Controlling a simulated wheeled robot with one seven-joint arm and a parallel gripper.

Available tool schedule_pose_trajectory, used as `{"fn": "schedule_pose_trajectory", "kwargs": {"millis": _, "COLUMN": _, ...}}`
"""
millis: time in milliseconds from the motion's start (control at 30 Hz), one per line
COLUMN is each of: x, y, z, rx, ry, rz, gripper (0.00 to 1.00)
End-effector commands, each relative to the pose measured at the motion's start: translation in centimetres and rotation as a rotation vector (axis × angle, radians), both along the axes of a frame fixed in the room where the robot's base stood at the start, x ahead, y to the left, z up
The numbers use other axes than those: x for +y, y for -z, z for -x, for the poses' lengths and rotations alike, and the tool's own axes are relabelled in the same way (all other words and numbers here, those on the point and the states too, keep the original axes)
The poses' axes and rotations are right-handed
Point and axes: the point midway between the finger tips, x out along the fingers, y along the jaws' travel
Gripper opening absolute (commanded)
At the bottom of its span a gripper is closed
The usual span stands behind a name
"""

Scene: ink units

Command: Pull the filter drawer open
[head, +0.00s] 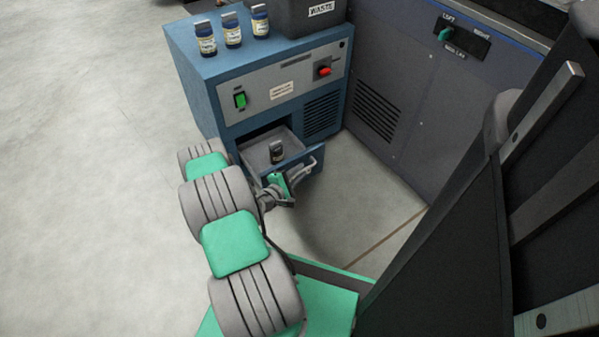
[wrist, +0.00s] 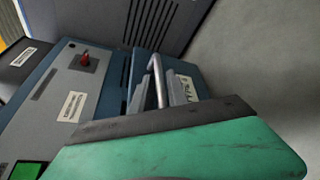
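The filter drawer (head: 292,159) stands pulled out from the lower front of the blue cabinet (head: 215,95), and a small dark bottle with a pale label (head: 277,152) stands inside it. The drawer's silver bar handle (head: 309,166) is on its front. My gripper (head: 290,183) is at the handle, partly hidden by my own wrist. In the wrist view the handle (wrist: 157,72) lies between the two grey fingers of my gripper (wrist: 160,93), which are closed in on it. The drawer's labelled front (wrist: 188,88) shows just beyond the fingers.
Several small bottles (head: 232,30) and a dark WASTE bin (head: 308,15) stand on the cabinet top. The cabinet front carries a green switch (head: 240,99) and a red knob (head: 324,71). A dark grey panel (head: 415,100) stands to the right. Floor (head: 350,200) before the drawer is clear.

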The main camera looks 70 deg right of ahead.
Motion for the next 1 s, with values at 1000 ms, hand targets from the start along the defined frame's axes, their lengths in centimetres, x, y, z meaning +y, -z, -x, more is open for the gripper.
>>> {"fn": "schedule_pose_trajectory", "kwargs": {"millis": 1000, "x": 7.2, "y": -1.6, "z": -2.3, "rx": 0.001, "ry": 0.0, "rz": 0.0, "gripper": 0.2}}
